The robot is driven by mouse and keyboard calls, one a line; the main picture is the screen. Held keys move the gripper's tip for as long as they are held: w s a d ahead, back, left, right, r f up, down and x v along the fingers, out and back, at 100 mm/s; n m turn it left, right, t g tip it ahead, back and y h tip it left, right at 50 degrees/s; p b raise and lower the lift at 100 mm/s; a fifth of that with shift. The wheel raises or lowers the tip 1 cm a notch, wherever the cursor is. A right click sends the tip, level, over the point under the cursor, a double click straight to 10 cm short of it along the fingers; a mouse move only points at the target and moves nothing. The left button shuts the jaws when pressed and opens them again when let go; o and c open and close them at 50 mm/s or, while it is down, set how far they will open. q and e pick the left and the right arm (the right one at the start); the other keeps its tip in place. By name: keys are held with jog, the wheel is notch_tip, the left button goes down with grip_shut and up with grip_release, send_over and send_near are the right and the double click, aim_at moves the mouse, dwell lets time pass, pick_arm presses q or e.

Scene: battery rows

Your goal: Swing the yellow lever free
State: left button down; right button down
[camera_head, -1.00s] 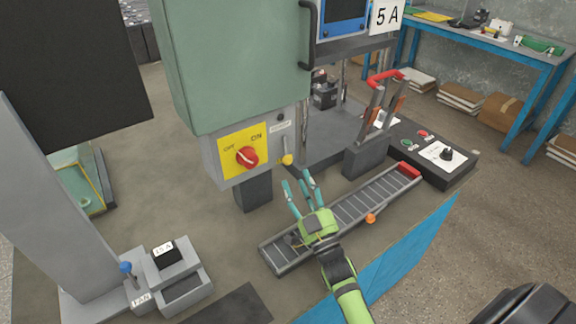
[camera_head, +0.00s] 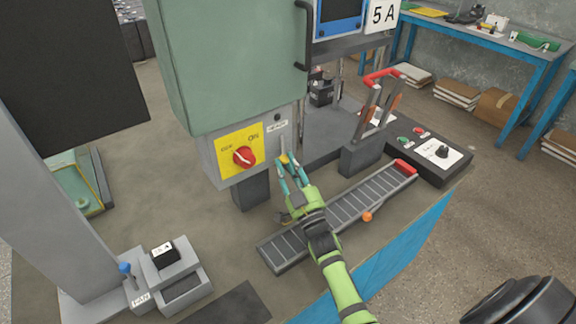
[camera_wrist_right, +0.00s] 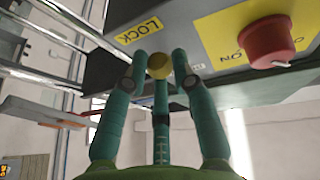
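The yellow lever has a round yellow knob (camera_head: 284,158) at the lower right of the grey switch box, beside the yellow ON/OFF plate. In the right wrist view the knob (camera_wrist_right: 159,67) sits between the fingertips, near a yellow LOCK label (camera_wrist_right: 138,30). My right gripper (camera_head: 285,164), green with teal fingers, reaches up from below. Its fingers are drawn in close around the knob and appear to touch both its sides; they partly hide it in the head view. My left gripper is not in view.
The red rotary switch (camera_head: 244,157) is just left of the lever. A roller track (camera_head: 350,211) with an orange knob (camera_head: 367,216) lies under my right arm. A red-handled clamp (camera_head: 380,78) stands to the right. The green cabinet (camera_head: 225,60) is above.

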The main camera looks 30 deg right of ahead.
jog(key=n+y+b, duration=0.1)
jog(key=n, duration=0.1)
jog(key=d+n+y, duration=0.1)
jog(key=shift+w+d+n+t+b, duration=0.1)
jog(key=shift+d+n+t+b, duration=0.05)
jog(key=shift+n+t+b, duration=0.2)
jog(key=c, duration=1.2)
grip_release()
jog(key=shift+o, duration=0.9)
